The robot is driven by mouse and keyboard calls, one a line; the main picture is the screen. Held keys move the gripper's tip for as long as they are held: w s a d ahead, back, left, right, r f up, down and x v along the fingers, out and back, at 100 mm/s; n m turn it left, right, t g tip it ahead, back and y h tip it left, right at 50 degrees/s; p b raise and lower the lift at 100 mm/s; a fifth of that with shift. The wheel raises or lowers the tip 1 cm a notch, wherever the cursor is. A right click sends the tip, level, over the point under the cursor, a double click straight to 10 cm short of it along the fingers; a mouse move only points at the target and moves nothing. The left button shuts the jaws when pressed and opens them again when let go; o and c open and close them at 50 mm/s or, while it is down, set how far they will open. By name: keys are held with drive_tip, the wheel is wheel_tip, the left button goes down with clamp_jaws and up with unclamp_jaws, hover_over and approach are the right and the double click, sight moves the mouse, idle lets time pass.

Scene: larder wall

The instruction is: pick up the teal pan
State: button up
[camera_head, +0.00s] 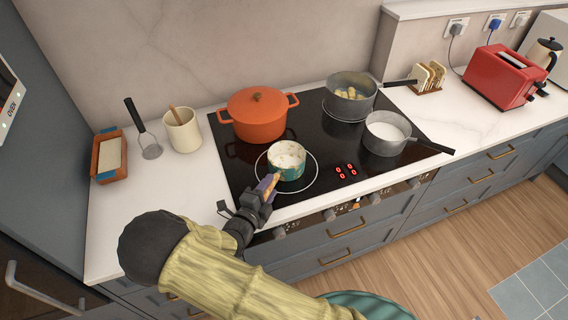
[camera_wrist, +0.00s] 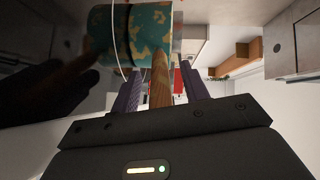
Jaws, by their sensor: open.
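The teal pan (camera_head: 287,170), patterned with tan patches and with pale contents, stands on the front left ring of the black hob. Its wooden handle points toward my arm. My gripper (camera_head: 267,186) is at the handle, at the front edge of the hob. In the wrist view the pan (camera_wrist: 150,32) is at the top, with the wooden handle (camera_wrist: 161,85) running down between my two purple fingers. The fingers are open, with gaps visible on both sides of the handle. In the head view my gripper partly hides the handle.
An orange lidded pot (camera_head: 257,118) stands close behind the teal pan. A grey pan of milky liquid (camera_head: 378,140) and a pot with yellow pieces (camera_head: 350,90) are to the right. A cream utensil crock (camera_head: 182,132) stands left of the hob. The front left counter is clear.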

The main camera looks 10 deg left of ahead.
idle(0.4)
clamp_jaws()
drive_tip(key=shift+r, duration=0.2)
drive_tip(key=shift+r+b, duration=1.1)
drive_tip(key=shift+r, duration=3.9)
